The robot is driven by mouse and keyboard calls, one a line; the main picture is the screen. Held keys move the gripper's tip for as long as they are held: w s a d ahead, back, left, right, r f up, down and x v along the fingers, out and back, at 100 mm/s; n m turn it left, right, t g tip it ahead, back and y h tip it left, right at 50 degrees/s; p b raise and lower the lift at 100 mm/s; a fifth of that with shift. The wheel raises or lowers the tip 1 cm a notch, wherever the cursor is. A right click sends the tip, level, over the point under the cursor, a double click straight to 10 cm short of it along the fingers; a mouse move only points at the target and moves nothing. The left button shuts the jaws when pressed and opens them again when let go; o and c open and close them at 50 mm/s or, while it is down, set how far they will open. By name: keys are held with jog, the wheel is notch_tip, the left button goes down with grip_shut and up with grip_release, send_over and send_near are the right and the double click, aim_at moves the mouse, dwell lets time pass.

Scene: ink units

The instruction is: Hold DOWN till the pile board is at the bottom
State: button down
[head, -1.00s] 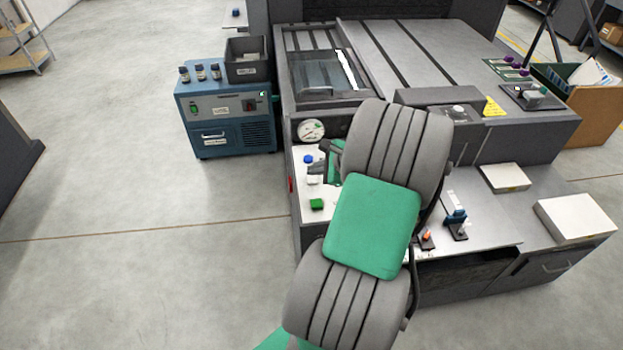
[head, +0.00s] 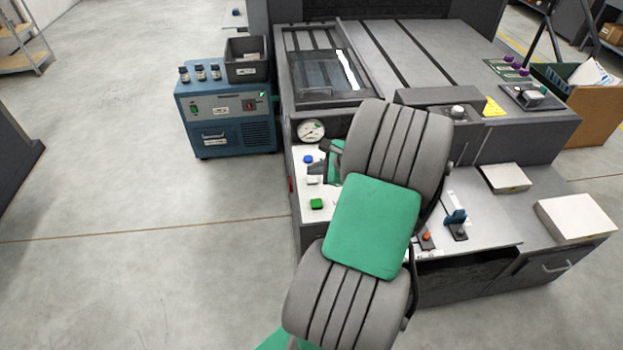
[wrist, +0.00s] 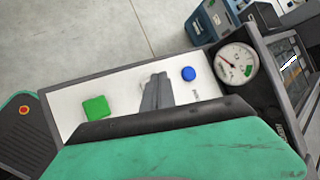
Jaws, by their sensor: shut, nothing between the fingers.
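A white control panel (wrist: 120,80) on the machine's front left carries a blue button (wrist: 188,74) and a green button (wrist: 96,107). The head view shows the blue button (head: 308,159), a white button (head: 313,180) and the green button (head: 316,204) in a row. My gripper (wrist: 157,80) is shut and empty, with its fingers over the panel between blue and green. The fingers hide the white button in the wrist view. I cannot tell whether they touch it. Which button is DOWN cannot be read. I cannot make out the pile board.
A round gauge (head: 311,130) sits above the buttons; its needle also shows in the wrist view (wrist: 237,63). A blue unit (head: 225,115) with small bottles stands left of the machine. White paper stacks (head: 575,218) lie on the right shelf. The floor at left is clear.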

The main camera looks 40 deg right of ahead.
aim_at(315, 181)
jog(key=shift+f, duration=0.4)
jog(key=shift+s+f, duration=0.1)
jog(key=shift+f, duration=0.4)
dwell(1.9)
jog(key=shift+r, duration=0.1)
jog(key=shift+r+p, duration=0.8)
jog(key=shift+r, duration=0.05)
notch_tip(315, 181, up, 5)
jog(key=p, duration=0.4)
jog(key=shift+p, duration=0.4)
